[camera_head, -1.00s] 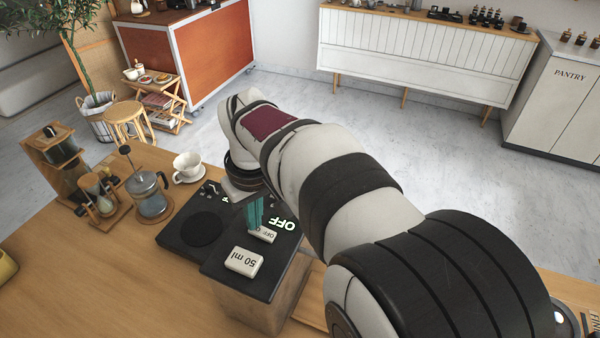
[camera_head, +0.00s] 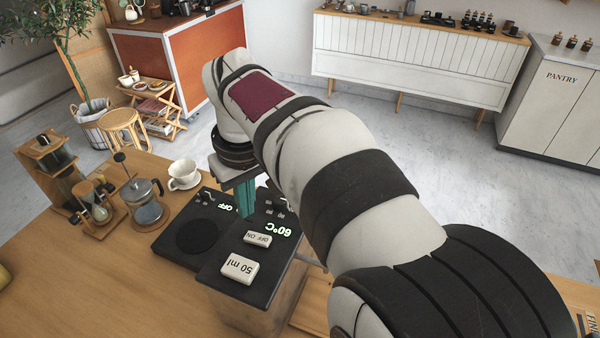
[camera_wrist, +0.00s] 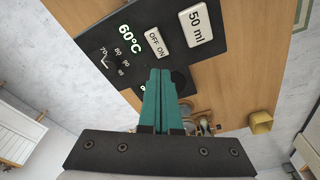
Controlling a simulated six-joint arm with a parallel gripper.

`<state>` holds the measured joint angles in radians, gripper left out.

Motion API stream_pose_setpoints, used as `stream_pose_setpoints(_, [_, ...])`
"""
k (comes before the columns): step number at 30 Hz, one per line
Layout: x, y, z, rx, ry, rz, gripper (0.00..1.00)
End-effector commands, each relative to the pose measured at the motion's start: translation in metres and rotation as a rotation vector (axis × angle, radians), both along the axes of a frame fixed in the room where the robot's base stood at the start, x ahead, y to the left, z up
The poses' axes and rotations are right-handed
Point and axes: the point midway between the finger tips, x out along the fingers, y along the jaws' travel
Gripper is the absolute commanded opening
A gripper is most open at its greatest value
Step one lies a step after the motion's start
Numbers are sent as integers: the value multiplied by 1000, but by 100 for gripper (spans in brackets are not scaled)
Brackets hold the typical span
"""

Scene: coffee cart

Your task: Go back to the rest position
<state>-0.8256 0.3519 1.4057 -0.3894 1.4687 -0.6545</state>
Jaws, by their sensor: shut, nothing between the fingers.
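My gripper (camera_head: 246,206) is shut and empty, its teal fingers together, above the black coffee machine panel (camera_head: 213,273). In the wrist view my gripper (camera_wrist: 160,74) points down toward the panel, with clear space around the fingertips. The panel display (camera_head: 281,229) reads 60°C. An OFF ON button (camera_head: 261,239) and a 50 ml button (camera_head: 240,268) sit on the panel, apart from the fingers. In the wrist view there is also a dial (camera_wrist: 108,60) with numbers beside the display. Part of the panel is hidden behind my arm.
The front left of the wooden table (camera_head: 110,290) is mostly clear. A pantry cabinet (camera_head: 560,110) stands far off at right.

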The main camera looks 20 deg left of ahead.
Motion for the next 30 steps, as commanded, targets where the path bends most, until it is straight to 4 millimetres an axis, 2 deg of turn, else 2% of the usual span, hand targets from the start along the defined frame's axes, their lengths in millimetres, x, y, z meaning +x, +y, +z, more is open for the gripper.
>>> stream_pose_setpoints(5, [0, 0, 10, 0, 0, 1, 0])
stream_pose_setpoints(17, [0, -3, 11, 0, 2, -10, 0])
stream_pose_setpoints(19, [3, -27, 13, 2, 15, -86, 0])
stream_pose_setpoints(20, [4, -46, 15, 4, 26, -149, 0])
stream_pose_setpoints(23, [-10, -136, 13, 12, 87, -471, 0])
stream_pose_setpoints(24, [-24, -173, 8, 17, 116, -623, 0])
stream_pose_setpoints(26, [-53, -220, -4, 27, 159, -848, 0])
stream_pose_setpoints(27, [-75, -245, -14, 35, 187, -991, 0])
stream_pose_setpoints(30, [-126, -282, -41, 53, 246, -1284, 0])
